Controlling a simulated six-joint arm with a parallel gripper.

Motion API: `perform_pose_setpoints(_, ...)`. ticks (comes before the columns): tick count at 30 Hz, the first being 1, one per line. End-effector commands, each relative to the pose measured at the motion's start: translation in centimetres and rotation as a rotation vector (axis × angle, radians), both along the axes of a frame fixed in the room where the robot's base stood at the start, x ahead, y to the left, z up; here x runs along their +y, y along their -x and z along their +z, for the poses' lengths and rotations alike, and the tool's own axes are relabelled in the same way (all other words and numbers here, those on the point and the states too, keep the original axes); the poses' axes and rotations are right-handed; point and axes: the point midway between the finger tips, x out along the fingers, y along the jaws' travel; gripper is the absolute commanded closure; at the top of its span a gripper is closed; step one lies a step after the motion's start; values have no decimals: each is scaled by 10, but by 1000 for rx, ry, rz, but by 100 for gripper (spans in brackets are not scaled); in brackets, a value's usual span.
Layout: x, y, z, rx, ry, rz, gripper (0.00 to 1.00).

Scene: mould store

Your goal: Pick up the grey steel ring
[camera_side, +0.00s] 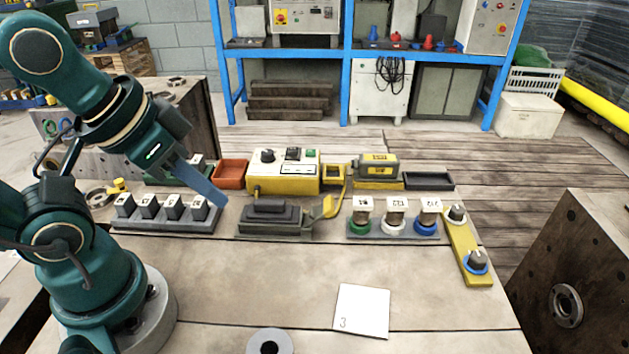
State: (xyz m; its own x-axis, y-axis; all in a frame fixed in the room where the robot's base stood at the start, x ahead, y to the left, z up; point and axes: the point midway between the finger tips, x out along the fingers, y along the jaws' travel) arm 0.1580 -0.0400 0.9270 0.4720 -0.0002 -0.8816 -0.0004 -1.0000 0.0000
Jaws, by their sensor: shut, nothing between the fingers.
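A grey steel ring (270,334) lies flat on the near part of the bench, cut off by the bottom edge of the picture. Its dark centre hole shows. My gripper (218,200) is shut and empty, with its blue-grey fingers pointing down to the right. It is up and to the left of the ring in the picture, well apart from it, near the right end of a row of dark blocks (173,206). Another metal ring (99,190) lies at the left behind my arm, partly hidden.
A white card marked 3 (361,311) lies right of the ring. A dark grey device (268,214), a tray with green, white and blue knobs (394,231) and a yellow bar (466,250) stand behind. The bench between my base and the card is clear.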

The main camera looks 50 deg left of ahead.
Motion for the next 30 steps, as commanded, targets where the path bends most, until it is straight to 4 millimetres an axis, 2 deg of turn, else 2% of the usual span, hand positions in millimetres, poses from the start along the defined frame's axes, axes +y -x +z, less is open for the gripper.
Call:
perform_pose_setpoints(4,0,0,0,0,0,0,100)
perform_pose_setpoints(8,0,0,0,0,0,0,50)
perform_pose_setpoints(9,0,0,0,0,0,0,35)
perform_pose_setpoints(12,0,0,0,0,0,0,0)
perform_pose_setpoints(19,0,1,0,4,2,1,0)
perform_pose_setpoints(23,-11,3,3,32,67,14,0)
perform_pose_setpoints(30,-41,4,-13,300,258,91,0)
